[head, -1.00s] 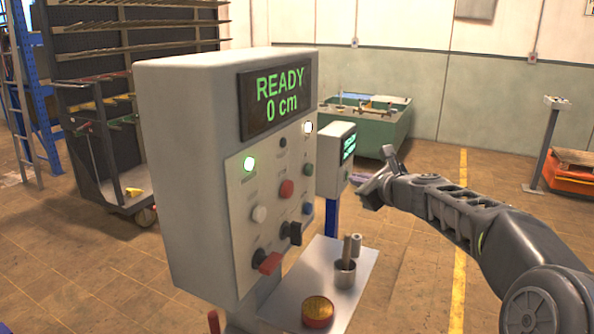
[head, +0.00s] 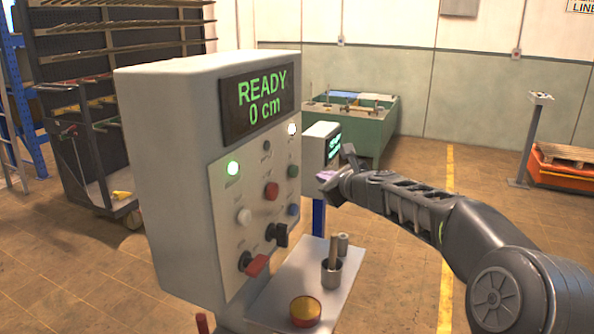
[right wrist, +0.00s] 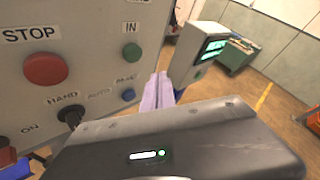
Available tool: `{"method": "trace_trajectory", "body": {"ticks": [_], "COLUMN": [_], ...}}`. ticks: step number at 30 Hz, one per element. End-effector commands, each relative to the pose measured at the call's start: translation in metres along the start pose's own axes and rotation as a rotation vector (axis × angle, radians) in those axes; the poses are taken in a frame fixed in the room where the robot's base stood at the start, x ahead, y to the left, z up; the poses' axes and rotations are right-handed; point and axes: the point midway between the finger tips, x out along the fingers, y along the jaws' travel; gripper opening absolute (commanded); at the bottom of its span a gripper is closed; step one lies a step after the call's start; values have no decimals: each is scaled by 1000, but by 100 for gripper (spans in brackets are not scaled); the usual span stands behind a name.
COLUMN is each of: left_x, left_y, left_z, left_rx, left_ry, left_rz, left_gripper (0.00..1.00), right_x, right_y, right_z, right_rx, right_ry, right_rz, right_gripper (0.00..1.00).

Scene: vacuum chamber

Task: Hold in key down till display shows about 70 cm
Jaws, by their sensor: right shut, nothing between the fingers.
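The control box display (head: 258,104) reads READY and 0 cm in green. The in key is a green round button (head: 293,171) at the right edge of the panel. In the right wrist view the green key (right wrist: 132,52) has the label IN above it. My right gripper (head: 322,178) is shut and empty, just right of the panel and apart from the key in the head view. Its pale purple fingers (right wrist: 157,92) show below and right of the key in the right wrist view. My left gripper is out of view.
A red stop button (right wrist: 46,69) and a blue button (right wrist: 128,95) are near the key. A small shelf (head: 338,290) with a yellow-topped button (head: 305,310) juts out below the panel. A second, smaller display unit (head: 322,146) stands behind.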

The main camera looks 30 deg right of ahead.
Motion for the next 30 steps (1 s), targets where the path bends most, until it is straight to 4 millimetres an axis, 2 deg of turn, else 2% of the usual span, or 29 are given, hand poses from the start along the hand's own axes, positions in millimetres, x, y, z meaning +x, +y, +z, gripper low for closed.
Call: {"method": "trace_trajectory", "body": {"ticks": [3, 10, 30], "left_x": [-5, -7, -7], "left_y": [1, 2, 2], "left_z": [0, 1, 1], "left_rx": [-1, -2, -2], "left_ry": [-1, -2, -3], "left_rz": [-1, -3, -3], "left_gripper": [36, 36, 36], "right_x": [10, 23, 24], "right_y": [8, 17, 18], "right_z": [9, 18, 18], "right_rx": [0, 0, 0], "right_ry": [-1, -1, 0], "right_rz": [2, 1, -1], "right_gripper": [0, 0, 0]}}
